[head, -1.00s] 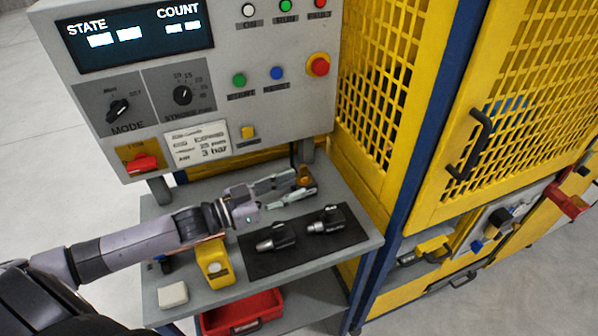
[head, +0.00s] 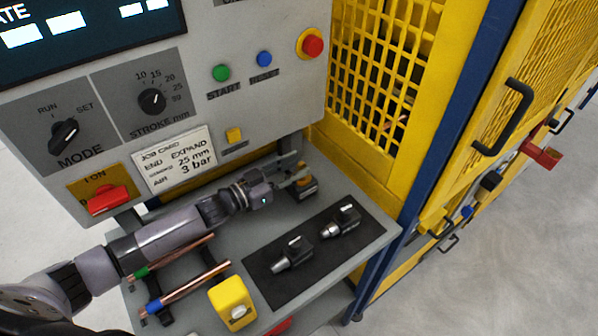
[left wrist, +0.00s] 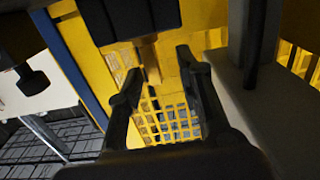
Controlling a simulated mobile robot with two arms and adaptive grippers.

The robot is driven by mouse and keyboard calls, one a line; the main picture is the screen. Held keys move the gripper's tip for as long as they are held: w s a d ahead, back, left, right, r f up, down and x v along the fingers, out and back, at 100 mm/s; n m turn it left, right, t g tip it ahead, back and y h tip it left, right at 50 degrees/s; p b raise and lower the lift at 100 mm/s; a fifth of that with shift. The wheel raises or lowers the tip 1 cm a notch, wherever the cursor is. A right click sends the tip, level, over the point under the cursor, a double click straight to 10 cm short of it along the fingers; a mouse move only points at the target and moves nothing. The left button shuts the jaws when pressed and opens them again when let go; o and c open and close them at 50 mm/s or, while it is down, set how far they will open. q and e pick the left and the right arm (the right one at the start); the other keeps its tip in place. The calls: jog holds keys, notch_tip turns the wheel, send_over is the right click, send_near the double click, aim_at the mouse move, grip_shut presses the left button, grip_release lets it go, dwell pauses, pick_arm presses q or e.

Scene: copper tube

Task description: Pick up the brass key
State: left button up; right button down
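A small brass-coloured piece, which looks like the brass key (head: 303,181), stands on a dark block (head: 307,192) near the back of the grey bench. My left gripper (head: 296,171) reaches in from the left with its fingertips at the brass piece. In the left wrist view the left gripper (left wrist: 157,68) has its two fingers well apart. A blurred brownish upright piece shows between them, below a dark block at the top; I cannot tell whether it is the key. No grip on it shows. My right gripper is not in view.
A control panel (head: 215,110) rises behind the bench, close above my left arm. Two copper tubes (head: 195,283) lie beside the arm. A black mat (head: 268,285) with two dark tools and a yellow box (head: 232,303) are in front. A yellow mesh guard (head: 385,75) stands at right.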

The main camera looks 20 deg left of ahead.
pick_arm(q)
jog(key=shift+w+d+r, duration=0.25)
jog(key=shift+w+d, duration=0.2)
jog(key=shift+d, duration=0.35)
jog(key=shift+w+d+f, duration=0.1)
jog(key=shift+w+d, duration=0.1)
jog(key=shift+d, duration=0.1)
jog(key=shift+a, duration=0.35)
jog(key=shift+c, duration=0.9)
jog(key=c, duration=0.4)
grip_shut()
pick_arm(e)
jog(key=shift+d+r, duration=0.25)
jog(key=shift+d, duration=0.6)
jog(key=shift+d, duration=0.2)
